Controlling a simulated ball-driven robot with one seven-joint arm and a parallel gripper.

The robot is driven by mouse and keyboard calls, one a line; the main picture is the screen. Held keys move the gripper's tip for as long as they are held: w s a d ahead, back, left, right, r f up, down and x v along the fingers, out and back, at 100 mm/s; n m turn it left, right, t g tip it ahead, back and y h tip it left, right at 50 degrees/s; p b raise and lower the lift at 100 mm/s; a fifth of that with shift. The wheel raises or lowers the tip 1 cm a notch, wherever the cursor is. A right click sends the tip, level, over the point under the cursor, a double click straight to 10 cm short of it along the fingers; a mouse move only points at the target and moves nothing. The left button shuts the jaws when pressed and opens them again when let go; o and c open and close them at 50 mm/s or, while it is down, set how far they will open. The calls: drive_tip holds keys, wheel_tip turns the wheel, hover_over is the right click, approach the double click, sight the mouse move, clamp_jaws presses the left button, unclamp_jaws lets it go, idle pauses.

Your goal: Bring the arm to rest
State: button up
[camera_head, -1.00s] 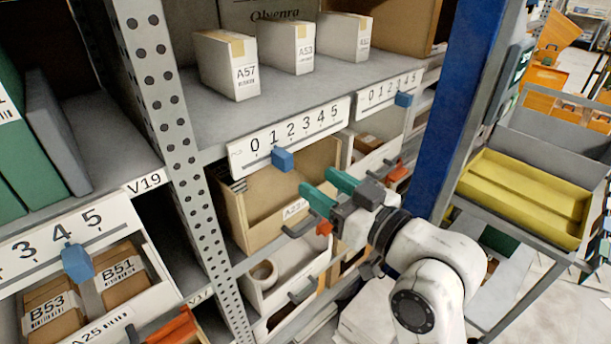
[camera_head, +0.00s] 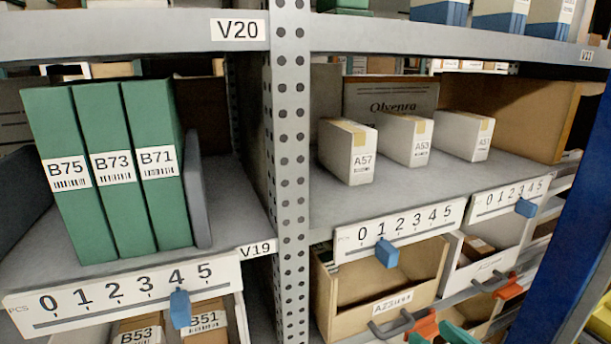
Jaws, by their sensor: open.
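My gripper (camera_head: 437,336) shows only at the bottom edge, right of centre. Its green fingers are apart and look empty; the rest of it and most of my arm are out of the frame. The fingers are just below and right of the open bin (camera_head: 345,322) with its grey handle (camera_head: 391,324), next to an orange clip (camera_head: 426,326). I cannot tell whether they touch either.
A perforated rack post (camera_head: 291,170) divides the shelves. Green binders (camera_head: 100,170) stand left; white boxes (camera_head: 348,152) stand right. A blue slider (camera_head: 387,252) is near 1 on its scale. A blue upright (camera_head: 580,220) stands at far right.

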drive_tip(key=s+d+f+m+g+h, duration=0.1)
drive_tip(key=s+f+g, duration=0.25)
drive_tip(key=f, duration=0.45)
drive_tip(key=s+d+f+m+g+h, duration=0.1)
drive_tip(key=s+f+g, duration=0.2)
drive_tip(key=s+f, duration=0.35)
drive_tip(key=s+d+f+m+g+h, duration=0.1)
drive_tip(key=s+d+f+g+h, duration=0.1)
drive_tip(key=s+f+g, duration=0.5)
drive_tip(key=s+d+f, duration=0.1)
drive_tip(key=s+f, duration=0.4)
drive_tip(key=s, duration=0.3)
drive_tip(key=shift+s+d+f+h, duration=0.2)
drive_tip(key=shift+d+f+h, duration=0.15)
drive_tip(key=shift+h, duration=0.05)
drive_tip(key=shift+g, duration=0.25)
drive_tip(key=shift+c, duration=0.8)
